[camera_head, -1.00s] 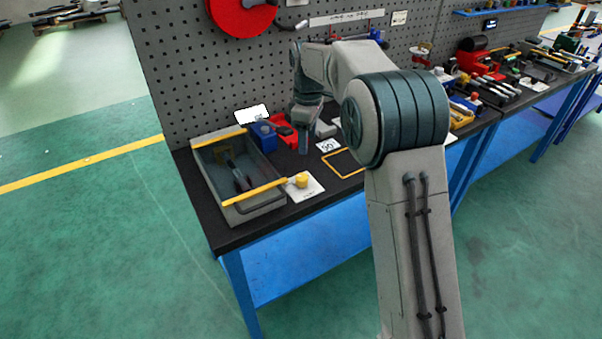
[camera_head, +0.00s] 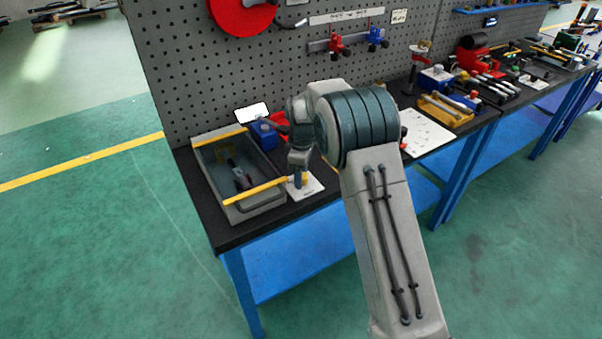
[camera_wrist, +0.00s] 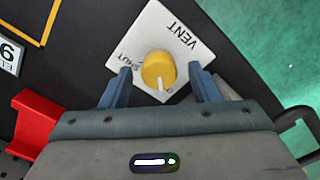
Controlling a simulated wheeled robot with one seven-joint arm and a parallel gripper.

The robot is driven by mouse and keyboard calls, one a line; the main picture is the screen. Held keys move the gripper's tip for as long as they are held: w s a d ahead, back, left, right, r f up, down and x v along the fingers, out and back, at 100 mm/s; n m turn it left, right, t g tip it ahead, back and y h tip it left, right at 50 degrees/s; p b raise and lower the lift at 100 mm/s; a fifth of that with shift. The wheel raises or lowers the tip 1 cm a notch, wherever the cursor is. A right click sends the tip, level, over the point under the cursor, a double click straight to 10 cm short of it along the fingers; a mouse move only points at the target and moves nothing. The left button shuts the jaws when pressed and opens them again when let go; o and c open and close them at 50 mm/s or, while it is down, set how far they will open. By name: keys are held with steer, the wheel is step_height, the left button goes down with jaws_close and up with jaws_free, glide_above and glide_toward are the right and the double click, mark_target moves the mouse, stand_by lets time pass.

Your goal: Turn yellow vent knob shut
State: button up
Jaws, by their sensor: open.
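The yellow vent knob (camera_wrist: 158,72) sits on a white plate (camera_wrist: 184,38) marked VENT and SHUT in the wrist view. A white pointer line on the knob points toward a "0"-like mark at the plate's lower edge, away from the word SHUT. My gripper (camera_wrist: 160,82) is open, with one blue-grey finger on each side of the knob and a visible gap at each side. In the head view my gripper (camera_head: 298,180) is over the plate (camera_head: 310,188) at the bench's front edge and mostly hides the knob.
A grey tray (camera_head: 262,212) with a yellow-edged rim and tools inside stands just left of the plate. A blue box (camera_head: 264,134) and a red bin (camera_wrist: 34,122) are close behind. Pegboard (camera_head: 180,80) closes off the back. Green floor lies beyond the front edge.

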steer(key=shift+f, duration=0.45)
steer(key=c, duration=1)
